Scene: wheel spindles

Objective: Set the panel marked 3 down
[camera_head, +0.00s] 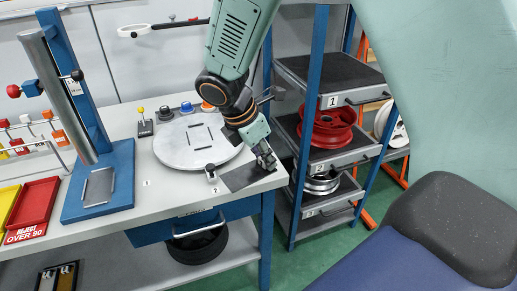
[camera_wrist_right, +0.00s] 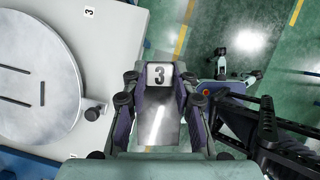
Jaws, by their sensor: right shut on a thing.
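My right gripper (camera_head: 267,161) is at the right front corner of the bench, beside the round plate. In the wrist view my right gripper (camera_wrist_right: 160,80) is shut on a panel marked 3 (camera_wrist_right: 159,97), with its white number label between the fingers. A dark grey flat plate (camera_head: 243,178) at the fingertips in the head view appears to be this panel. Its number does not show there. I cannot tell whether it touches the bench top. My left gripper is not in view.
A blue press stand (camera_head: 120,196) and red tray (camera_head: 38,203) stand left. The wrist view shows green floor beyond the bench edge.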

